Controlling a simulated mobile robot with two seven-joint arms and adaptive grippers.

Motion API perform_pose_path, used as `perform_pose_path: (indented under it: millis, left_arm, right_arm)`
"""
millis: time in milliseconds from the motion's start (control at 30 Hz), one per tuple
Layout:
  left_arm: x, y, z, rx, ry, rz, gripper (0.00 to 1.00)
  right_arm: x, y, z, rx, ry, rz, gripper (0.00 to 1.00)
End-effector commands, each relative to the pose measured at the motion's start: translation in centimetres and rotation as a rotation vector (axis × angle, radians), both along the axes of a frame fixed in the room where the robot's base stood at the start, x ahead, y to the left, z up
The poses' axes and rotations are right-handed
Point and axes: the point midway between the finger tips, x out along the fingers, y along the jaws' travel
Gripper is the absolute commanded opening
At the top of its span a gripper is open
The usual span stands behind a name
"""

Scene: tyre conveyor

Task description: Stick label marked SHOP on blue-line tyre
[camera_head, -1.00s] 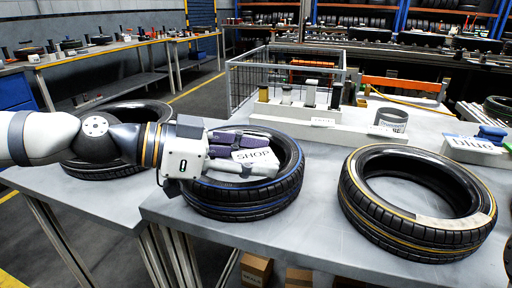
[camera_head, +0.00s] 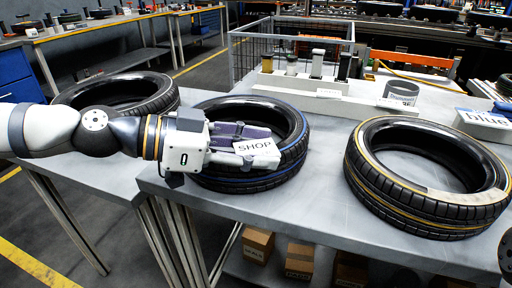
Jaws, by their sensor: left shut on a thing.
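The blue-line tyre (camera_head: 262,181) lies flat on the grey table, left of the middle, with a blue line around its side. My left gripper (camera_head: 250,146) reaches in from the left over this tyre's near part. It is shut on the white label marked SHOP (camera_head: 259,149), whose printed face shows. I cannot tell whether the label touches the tyre. Part of the tyre's left side is hidden behind my gripper.
A yellow-line tyre (camera_head: 439,212) with a pale strip lies at the right. Another tyre (camera_head: 152,90) lies at the left behind my arm. A "blue" sign block (camera_head: 484,123), a grey cup (camera_head: 402,93) and a wire basket (camera_head: 241,76) stand behind. Cardboard boxes (camera_head: 299,260) sit below the table.

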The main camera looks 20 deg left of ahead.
Motion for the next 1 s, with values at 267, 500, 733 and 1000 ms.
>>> perform_pose_path:
  millis: [267, 500, 733, 1000]
  left_arm:
    - [0.00, 0.00, -0.27, 0.000, 0.001, 0.000, 0.30]
    - [0.00, 0.01, -0.48, 0.000, 0.001, 0.000, 0.30]
    - [-0.02, -0.01, -0.56, 0.000, 0.002, 0.000, 0.30]
    - [-0.04, -0.01, -0.65, 0.001, 0.005, -0.001, 0.30]
  right_arm:
    - [-0.13, 0.00, -0.14, 0.000, 0.004, 0.000, 0.74]
    - [-0.22, 0.01, -0.23, 0.000, 0.008, 0.000, 0.74]
    - [-0.24, 0.01, -0.25, 0.000, 0.008, 0.000, 0.74]
    - [-0.25, 0.00, -0.26, 0.000, 0.009, 0.000, 0.74]
